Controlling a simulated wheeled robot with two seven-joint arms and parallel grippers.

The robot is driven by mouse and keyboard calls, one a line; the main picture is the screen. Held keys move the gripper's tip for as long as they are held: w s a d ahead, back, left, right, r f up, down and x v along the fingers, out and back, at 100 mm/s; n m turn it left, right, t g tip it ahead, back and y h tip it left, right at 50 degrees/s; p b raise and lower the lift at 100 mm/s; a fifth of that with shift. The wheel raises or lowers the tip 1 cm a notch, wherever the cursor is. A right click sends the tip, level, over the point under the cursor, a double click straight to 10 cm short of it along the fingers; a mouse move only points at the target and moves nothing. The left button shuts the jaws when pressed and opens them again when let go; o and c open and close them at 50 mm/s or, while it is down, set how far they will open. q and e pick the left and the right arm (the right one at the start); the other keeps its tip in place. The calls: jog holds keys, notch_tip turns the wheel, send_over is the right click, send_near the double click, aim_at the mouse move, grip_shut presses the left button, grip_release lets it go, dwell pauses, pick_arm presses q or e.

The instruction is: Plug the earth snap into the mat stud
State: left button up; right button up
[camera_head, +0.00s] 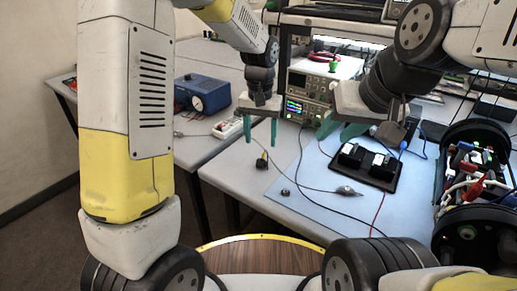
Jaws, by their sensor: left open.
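A small black-and-yellow plug (262,161), which looks like the earth snap, lies at the left edge of the light blue mat (270,205). A thin lead runs from it across the mat to a metallic end piece (347,191). A small dark round stud (285,192) sits on the mat near its left front edge, apart from the plug. My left gripper (261,138) is open and empty, its teal fingers pointing down above and behind the plug. My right gripper (340,131) hangs over the back of the mat, its teal fingers apart with nothing visible between them.
A black tray (378,177) with white-topped items stands mid-mat. Instruments (307,95) stand behind; a blue box (202,92) stands on the left bench. Loose cables cross the mat; its front left is mostly clear.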

aim_at(262, 160)
pick_arm(q)
jog(key=shift+w+d+f, duration=0.2)
jog(key=shift+w+f, duration=0.05)
jog(key=shift+f, duration=0.2)
jog(key=shift+f, duration=0.15)
jog(key=shift+f, duration=1.15)
jog(key=shift+w+f, duration=0.2)
jog(key=shift+f, duration=2.4)
grip_shut()
